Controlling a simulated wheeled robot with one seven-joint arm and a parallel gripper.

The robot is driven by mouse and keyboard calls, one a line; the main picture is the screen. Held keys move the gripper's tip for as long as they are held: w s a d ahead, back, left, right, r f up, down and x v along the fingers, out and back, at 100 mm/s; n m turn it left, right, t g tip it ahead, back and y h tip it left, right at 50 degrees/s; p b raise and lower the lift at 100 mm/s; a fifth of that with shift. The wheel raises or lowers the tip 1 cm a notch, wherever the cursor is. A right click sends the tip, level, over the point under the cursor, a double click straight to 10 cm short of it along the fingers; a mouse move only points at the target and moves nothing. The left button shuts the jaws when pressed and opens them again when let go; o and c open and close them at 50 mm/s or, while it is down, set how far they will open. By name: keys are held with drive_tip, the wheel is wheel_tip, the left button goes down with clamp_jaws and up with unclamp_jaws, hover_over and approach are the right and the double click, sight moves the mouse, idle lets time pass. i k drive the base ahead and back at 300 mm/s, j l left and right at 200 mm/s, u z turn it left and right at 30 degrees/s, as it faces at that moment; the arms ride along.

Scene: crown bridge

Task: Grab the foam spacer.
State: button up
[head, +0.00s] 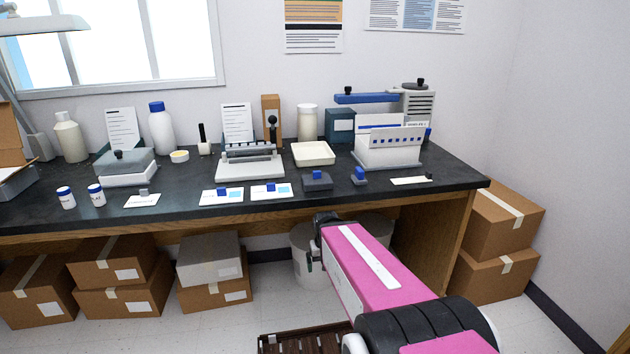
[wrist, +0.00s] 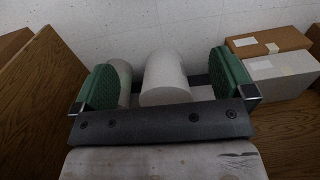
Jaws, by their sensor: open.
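I cannot tell for sure which piece is the foam spacer. Small candidates on the dark bench top are a grey block (head: 143,192) on a white card at the left, blue blocks on cards (head: 222,191) (head: 270,188) in the middle, and a dark block (head: 429,176) by a pale card at the right. My gripper (head: 318,242) is in front of the bench, below the level of its top and apart from these pieces. In the wrist view, the green pads of my gripper (wrist: 166,84) are wide apart, with nothing held between them.
White bins (wrist: 165,80) stand under the bench beyond my pads. Cardboard boxes (head: 125,290) sit below at the left, others (head: 495,235) at the right. A gel tank (head: 388,148), a white tray (head: 313,153) and bottles (head: 161,130) stand toward the back of the bench (head: 450,190).

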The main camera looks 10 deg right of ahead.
sight(316, 181)
drive_tip(key=k+l, duration=0.2)
drive_tip(key=l, duration=0.15)
drive_tip(key=k+l, duration=0.45)
drive_tip(key=l, duration=0.3)
drive_tip(key=u, duration=0.05)
